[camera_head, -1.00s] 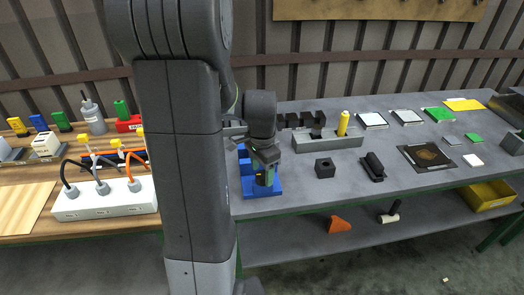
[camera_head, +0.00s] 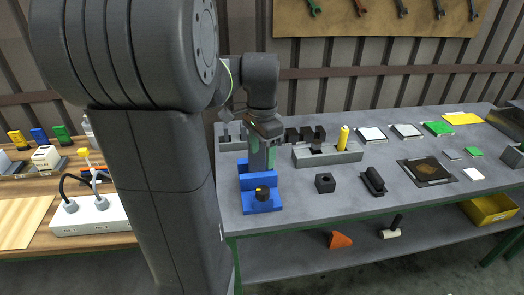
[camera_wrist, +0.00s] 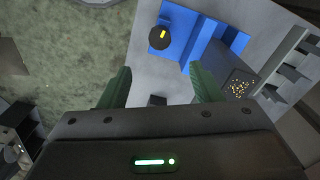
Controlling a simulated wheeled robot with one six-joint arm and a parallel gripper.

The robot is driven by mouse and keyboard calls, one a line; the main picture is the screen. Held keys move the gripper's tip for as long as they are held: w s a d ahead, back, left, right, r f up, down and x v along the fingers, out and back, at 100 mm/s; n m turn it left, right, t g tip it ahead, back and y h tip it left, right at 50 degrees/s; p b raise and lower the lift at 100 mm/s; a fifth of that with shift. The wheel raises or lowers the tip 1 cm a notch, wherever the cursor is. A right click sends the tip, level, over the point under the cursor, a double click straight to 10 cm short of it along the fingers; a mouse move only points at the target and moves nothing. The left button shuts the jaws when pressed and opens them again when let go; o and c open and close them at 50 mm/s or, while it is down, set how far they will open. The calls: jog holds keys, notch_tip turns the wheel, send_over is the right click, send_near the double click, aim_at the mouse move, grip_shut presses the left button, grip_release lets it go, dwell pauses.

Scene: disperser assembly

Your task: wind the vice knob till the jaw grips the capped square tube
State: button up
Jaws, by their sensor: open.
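The blue vice (camera_head: 250,206) sits near the table's front left corner, and it also shows in the wrist view (camera_wrist: 182,42). Its dark knob with a yellow mark (camera_head: 262,194) is at the front; the wrist view shows it too (camera_wrist: 160,38). My gripper (camera_head: 262,158) is above and behind the knob, clear of it. Its green fingers are open and apart in the wrist view (camera_wrist: 160,72), with nothing held between them. A dark square end with gold specks (camera_wrist: 238,83), perhaps the tube, is beside the vice, partly behind one finger. Jaw contact is unclear.
A dark square block (camera_head: 325,183) and a black part (camera_head: 373,182) lie right of the vice. A grey rack (camera_head: 328,157) with a yellow bottle (camera_head: 343,138) stands behind. A wooden bench with a white socket box (camera_head: 88,215) is at left.

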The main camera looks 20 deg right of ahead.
aim_at(262, 190)
jog(key=shift+r, duration=0.1)
jog(key=shift+n, duration=0.6)
notch_tip(262, 190, down, 14)
jog(key=p, duration=0.3)
jog(key=c, duration=1)
jog(key=shift+m, duration=0.4)
